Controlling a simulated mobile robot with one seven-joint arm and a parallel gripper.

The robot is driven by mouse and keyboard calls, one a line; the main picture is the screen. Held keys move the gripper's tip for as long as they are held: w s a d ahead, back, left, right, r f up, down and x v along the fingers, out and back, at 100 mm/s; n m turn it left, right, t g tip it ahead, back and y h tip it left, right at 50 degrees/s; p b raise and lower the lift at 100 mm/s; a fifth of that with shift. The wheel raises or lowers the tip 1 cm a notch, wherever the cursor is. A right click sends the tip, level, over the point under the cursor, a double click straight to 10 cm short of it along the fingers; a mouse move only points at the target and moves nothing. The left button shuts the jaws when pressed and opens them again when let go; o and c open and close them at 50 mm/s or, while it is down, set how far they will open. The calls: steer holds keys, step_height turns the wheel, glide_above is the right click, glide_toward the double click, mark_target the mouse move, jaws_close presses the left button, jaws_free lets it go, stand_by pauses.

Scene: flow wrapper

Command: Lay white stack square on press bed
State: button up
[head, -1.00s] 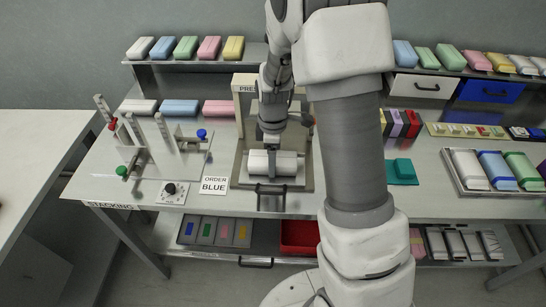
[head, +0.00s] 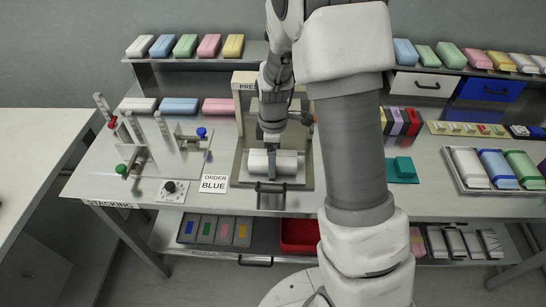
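A white stack (head: 258,161) lies on the press bed (head: 242,180), near the bed's front, with its long side running left to right. My gripper (head: 272,162) is over the stack from above, its fingers at the middle of the stack. The fingers hide part of the stack, and I cannot tell whether they are touching it. The press (head: 245,84) stands behind the bed, and my arm hides much of it.
A stacking jig with upright posts (head: 163,132) stands on the left. An "ORDER BLUE" card (head: 214,184) lies left of the bed. A teal block (head: 403,168) and a tray (head: 463,186) of stacks are on the right. Shelves with coloured stacks (head: 186,47) run behind.

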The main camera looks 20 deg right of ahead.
steer(key=shift+o, duration=0.3)
steer(key=shift+r, duration=0.1)
steer(key=shift+r, duration=0.3)
step_height(320, 180, up, 17)
steer(key=p, duration=0.2)
steer(key=shift+f, duration=0.2)
